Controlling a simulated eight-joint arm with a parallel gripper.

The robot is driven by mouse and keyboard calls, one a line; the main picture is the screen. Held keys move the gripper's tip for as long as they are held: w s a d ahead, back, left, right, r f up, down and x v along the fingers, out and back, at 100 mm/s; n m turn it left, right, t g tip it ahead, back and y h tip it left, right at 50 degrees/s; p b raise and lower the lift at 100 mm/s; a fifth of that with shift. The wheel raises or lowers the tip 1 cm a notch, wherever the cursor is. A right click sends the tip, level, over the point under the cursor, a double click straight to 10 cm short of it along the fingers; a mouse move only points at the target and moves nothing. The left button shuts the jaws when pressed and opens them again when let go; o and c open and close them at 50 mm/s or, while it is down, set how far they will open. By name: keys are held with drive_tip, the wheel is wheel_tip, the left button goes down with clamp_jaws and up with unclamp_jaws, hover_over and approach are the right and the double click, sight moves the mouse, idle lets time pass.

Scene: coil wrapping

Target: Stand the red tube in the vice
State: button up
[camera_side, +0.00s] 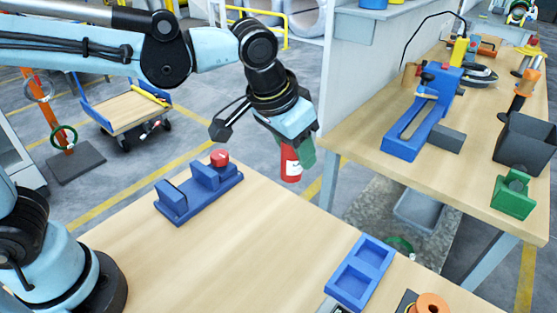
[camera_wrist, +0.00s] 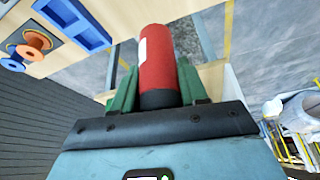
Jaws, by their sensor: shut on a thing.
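The red tube (camera_side: 290,165) has a white label and a dark end. My gripper (camera_side: 301,150) is shut on it and holds it roughly upright in the air, near the far right edge of the near table. In the wrist view the red tube (camera_wrist: 160,62) sits between the green fingers of my gripper (camera_wrist: 156,88), with its red end pointing away from the wrist. The blue vice (camera_side: 183,207), with a red knob, stands on the near table, left of and lower than the tube. A gap shows between its upright blocks, and I see nothing in it. The wrist view does not show the vice.
A blue two-pocket tray (camera_side: 360,272) and an orange spool (camera_side: 432,304) lie at the near table's front right. The table's middle is clear. A second table (camera_side: 375,155) at right carries a long blue slotted fixture (camera_side: 415,125), a dark bin (camera_side: 525,138) and a green block (camera_side: 512,197).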

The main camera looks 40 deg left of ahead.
drive_tip(key=s+a+r+n+y, duration=0.1)
drive_tip(key=s+a, duration=0.1)
drive_tip(key=a, duration=0.6)
drive_tip(key=s+a+n, duration=0.1)
drive_tip(key=s+a, duration=0.1)
drive_tip(key=a, duration=0.6)
drive_tip(key=s+d+f, duration=0.2)
drive_tip(key=s+d, duration=0.3)
drive_tip(key=s, duration=0.3)
hover_over(193, 191)
wheel_tip(193, 191, down, 7)
drive_tip(key=shift+d+f, duration=0.1)
drive_tip(key=shift+f, duration=1.7)
drive_tip(key=o, duration=1.1)
drive_tip(key=shift+f, duration=0.15)
